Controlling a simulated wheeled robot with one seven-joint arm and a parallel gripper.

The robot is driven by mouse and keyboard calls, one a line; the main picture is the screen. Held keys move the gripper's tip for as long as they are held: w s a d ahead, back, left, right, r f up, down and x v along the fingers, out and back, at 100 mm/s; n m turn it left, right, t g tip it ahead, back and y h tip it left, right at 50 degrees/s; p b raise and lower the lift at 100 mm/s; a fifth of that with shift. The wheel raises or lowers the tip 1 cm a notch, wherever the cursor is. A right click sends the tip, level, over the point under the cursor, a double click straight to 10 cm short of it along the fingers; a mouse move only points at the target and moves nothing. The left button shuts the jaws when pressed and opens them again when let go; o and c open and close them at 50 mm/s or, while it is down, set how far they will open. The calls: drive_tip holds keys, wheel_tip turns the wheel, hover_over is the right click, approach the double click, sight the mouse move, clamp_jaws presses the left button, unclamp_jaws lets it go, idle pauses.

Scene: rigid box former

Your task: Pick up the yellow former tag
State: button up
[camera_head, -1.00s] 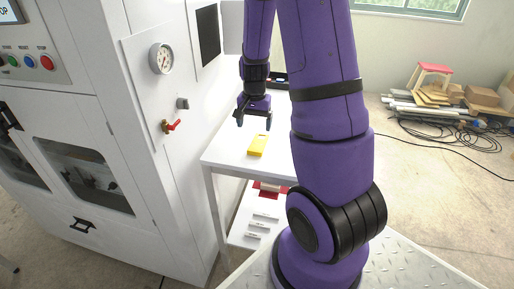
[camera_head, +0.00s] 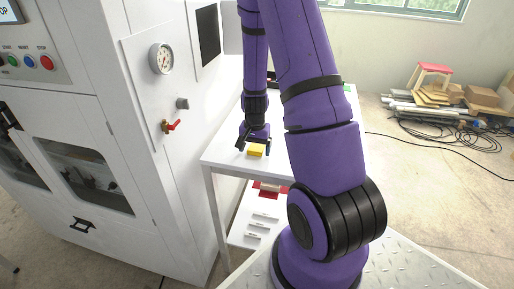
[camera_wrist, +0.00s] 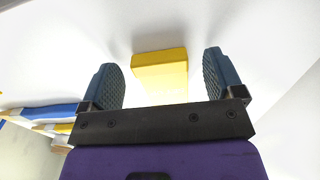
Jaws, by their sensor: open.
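The yellow former tag (camera_head: 256,151) lies on the white table beside the machine. In the head view my gripper hides the far part of the tag.
The white table (camera_head: 222,152) has a lower shelf with red and white items (camera_head: 265,222). The white machine (camera_head: 150,200) with a gauge and a red-handled valve (camera_head: 172,127) stands close on the left.

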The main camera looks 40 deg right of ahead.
drive_tip(key=shift+f, duration=0.2)
drive_tip(key=c, duration=1)
drive_tip(key=shift+r, duration=0.15)
